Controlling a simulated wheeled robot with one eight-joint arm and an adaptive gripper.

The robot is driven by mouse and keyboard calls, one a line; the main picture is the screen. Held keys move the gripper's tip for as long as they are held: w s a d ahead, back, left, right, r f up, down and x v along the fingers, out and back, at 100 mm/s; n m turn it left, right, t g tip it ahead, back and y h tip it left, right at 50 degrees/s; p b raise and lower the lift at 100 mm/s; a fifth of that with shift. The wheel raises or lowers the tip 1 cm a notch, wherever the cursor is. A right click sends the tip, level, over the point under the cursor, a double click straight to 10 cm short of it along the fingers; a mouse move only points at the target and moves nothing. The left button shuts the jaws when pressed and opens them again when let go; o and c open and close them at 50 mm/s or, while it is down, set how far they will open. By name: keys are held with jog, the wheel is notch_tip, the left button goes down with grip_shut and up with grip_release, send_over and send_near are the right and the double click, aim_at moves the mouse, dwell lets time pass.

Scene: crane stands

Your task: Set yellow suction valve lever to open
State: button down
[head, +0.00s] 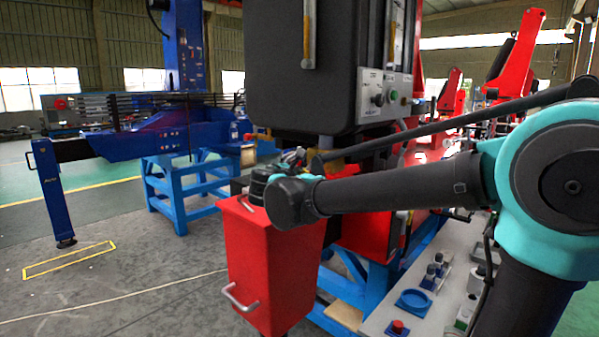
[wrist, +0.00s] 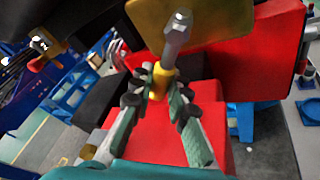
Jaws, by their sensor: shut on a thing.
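The yellow suction valve lever (wrist: 160,82) shows in the wrist view as a short yellow sleeve on a grey metal shank (wrist: 177,35), which leans up and right in front of a yellow-brown plate (wrist: 222,22). My gripper (wrist: 157,92) has its two black-padded fingers on either side of the yellow sleeve and is shut on it. In the head view my gripper (head: 292,157) is small and partly hidden by my wrist, just above a red box. The lever cannot be made out clearly there.
The red box (head: 272,262) with metal handles stands below my wrist. A large black cabinet (head: 302,65) hangs just above. A red-orange handle (wrist: 38,63) is at the left of the wrist view. A bench with a blue tray (head: 413,301) lies right. Floor at left is open.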

jog(key=d+n+g, duration=0.1)
jog(key=n, duration=0.1)
jog(key=s+d+f+n+g+h, duration=0.1)
jog(key=shift+s+n, duration=0.3)
jog(key=shift+n, duration=0.1)
jog(key=shift+s+d+f+n+g+h, duration=0.1)
jog(key=shift+s+d+n+g+h, duration=0.4)
jog(key=shift+n, duration=0.4)
jog(key=shift+w+d, duration=0.1)
jog(key=shift+d, duration=0.05)
jog(key=c, duration=1.4)
grip_release()
jog(key=shift+c, duration=0.2)
jog(key=v, duration=1.2)
